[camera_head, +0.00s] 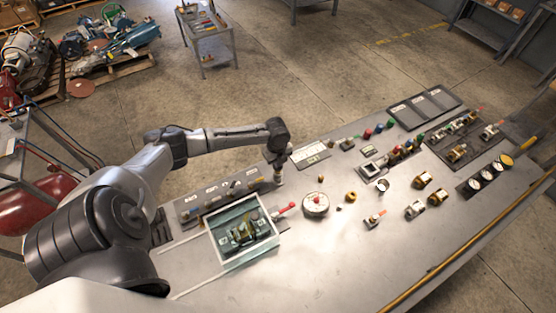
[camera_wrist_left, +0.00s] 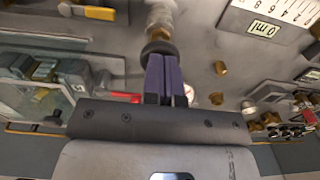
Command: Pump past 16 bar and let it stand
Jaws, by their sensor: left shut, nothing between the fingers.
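My left gripper (camera_head: 278,178) points down over the back part of the grey bench. Its purple fingers (camera_wrist_left: 162,78) are together, with nothing visible between them. Just beyond the tips, in the wrist view, are a dark round collar and a pale metal cylinder with a brass part (camera_wrist_left: 160,20); I cannot tell whether the fingers touch it. A lever with a red grip (camera_head: 285,209) sticks out beside the clear-walled box (camera_head: 272,214). My right gripper is out of view.
A labelled panel (camera_head: 200,206) stands behind the box. A scale card (camera_head: 310,154) lies to the gripper's right. Several brass fittings, valves and small gauges (camera_head: 486,177) occupy the bench's right part. The front of the bench (camera_head: 345,265) is clear.

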